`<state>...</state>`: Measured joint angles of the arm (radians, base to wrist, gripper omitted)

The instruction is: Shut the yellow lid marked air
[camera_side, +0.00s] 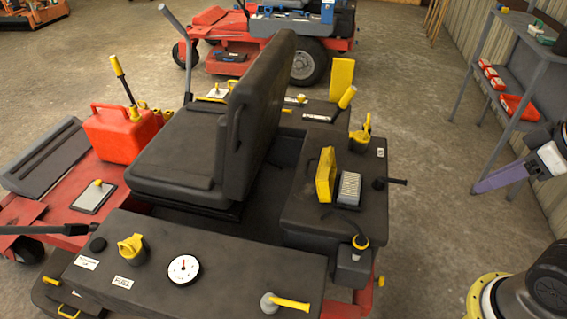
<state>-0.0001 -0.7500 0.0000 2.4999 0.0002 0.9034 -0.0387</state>
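A yellow lid (325,175) stands open, nearly upright, on the dark right-hand housing (300,215) of the red mower. A pale, ribbed filter-like block (349,189) sits uncovered just to its right. The word air is not legible on either, so I cannot tell by marking which lid is named. Parts of my arm show at the right edge, apart from the mower.
The black seat (240,115) rises left of the lid. A shelf (530,45) stands at right. Floor between is clear.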

